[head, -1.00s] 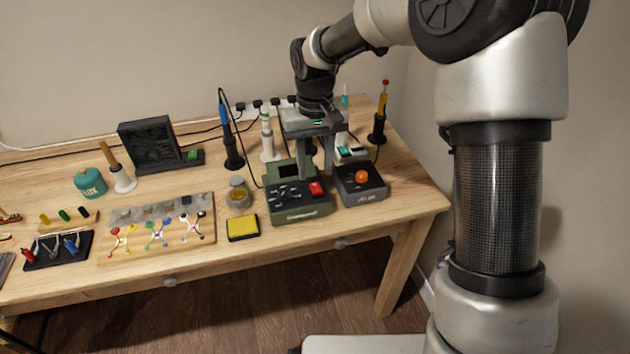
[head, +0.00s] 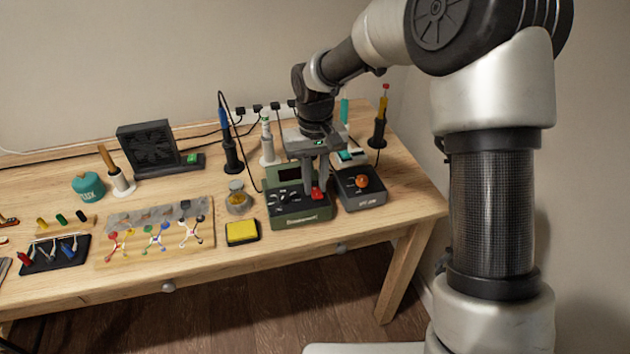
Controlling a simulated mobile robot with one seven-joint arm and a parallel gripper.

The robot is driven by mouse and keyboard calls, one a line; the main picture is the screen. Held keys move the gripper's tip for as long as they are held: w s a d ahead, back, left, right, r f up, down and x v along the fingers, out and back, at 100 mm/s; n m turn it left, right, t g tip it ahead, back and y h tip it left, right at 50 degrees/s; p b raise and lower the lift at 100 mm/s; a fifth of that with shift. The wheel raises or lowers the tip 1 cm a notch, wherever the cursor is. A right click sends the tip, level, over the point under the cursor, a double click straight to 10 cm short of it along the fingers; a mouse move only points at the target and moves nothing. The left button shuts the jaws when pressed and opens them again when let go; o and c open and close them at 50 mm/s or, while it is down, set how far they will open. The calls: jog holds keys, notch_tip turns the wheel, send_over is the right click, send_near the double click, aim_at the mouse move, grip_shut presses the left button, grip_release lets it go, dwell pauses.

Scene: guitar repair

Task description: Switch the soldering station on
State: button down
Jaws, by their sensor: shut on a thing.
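A green station box (head: 300,213) with a dark display, small dark controls and a red rocker switch (head: 318,195) stands near the front right of the bench. Its front label is too blurred to read surely. My gripper (head: 316,188) points down over its right part. The fingers are shut on the red switch, which shows partly between and below the fingertips. A dark grey box (head: 362,198) with an orange knob (head: 362,181) stands close to its right. Which way the switch is tilted is too small to tell.
Iron holders (head: 232,155) stand behind, with cables running to a power strip. A glass jar (head: 238,197) and a yellow sponge (head: 242,231) sit left of the green box. A parts board (head: 206,250), a black fan unit (head: 148,148) and a teal flux tin (head: 89,187) lie farther left.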

jog(key=t+b, duration=0.2)
jog(key=b, duration=0.1)
jog(key=shift+s+d+f+y, duration=0.1)
jog(key=shift+s+f+y, duration=0.15)
jog(key=shift+s+y, duration=0.05)
jog(key=shift+s+r+t+b, duration=0.15)
jog(key=shift+t+b, duration=0.35)
jog(key=shift+b, duration=0.15)
jog(key=shift+r, duration=0.15)
jog(key=c, duration=1.6)
grip_release()
jog(key=p+v, duration=0.2)
jog(key=v, duration=0.6)
jog(key=p+v, duration=0.3)
jog(key=v, duration=0.6)
jog(key=shift+s+d+r, duration=0.15)
jog(key=shift+s+d, duration=0.1)
